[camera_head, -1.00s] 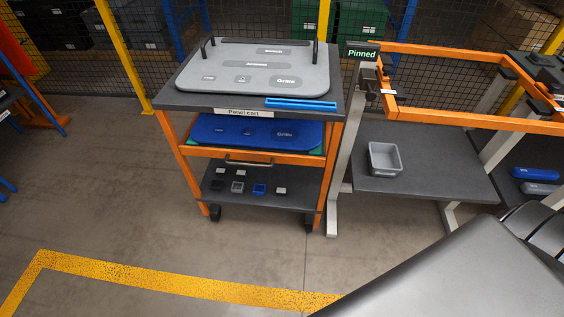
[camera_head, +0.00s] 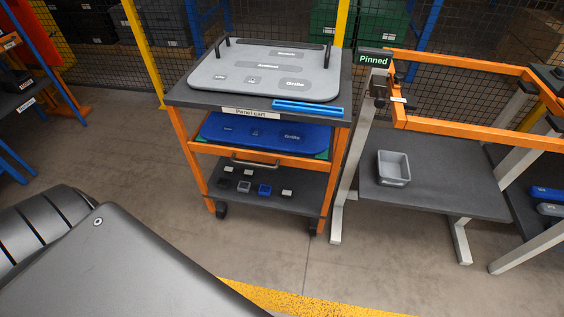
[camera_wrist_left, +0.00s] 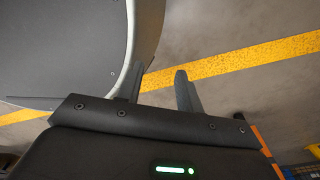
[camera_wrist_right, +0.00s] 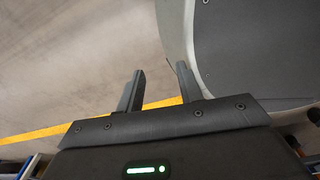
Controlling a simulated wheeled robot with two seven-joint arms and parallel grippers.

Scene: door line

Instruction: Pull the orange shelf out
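The panel cart (camera_head: 174,103) stands ahead in the head view, with an orange frame and dark top. Its orange shelf (camera_head: 208,150) is the middle level, with a grey bar handle (camera_head: 255,161) on its front. A blue panel (camera_head: 268,132) lies on this shelf, which looks pushed in under the cart top. My left gripper (camera_wrist_left: 158,82) is open and empty over the floor in the left wrist view. My right gripper (camera_wrist_right: 160,84) is open and empty in the right wrist view. Neither gripper shows in the head view; both are away from the handle.
A grey panel (camera_head: 262,70) and a blue bar (camera_head: 308,107) lie on the cart top. The lower shelf holds several small blocks. Right of the cart is a stand with a "Pinned" sign (camera_head: 373,59) and a grey bin (camera_head: 393,168). The floor before the cart is clear.

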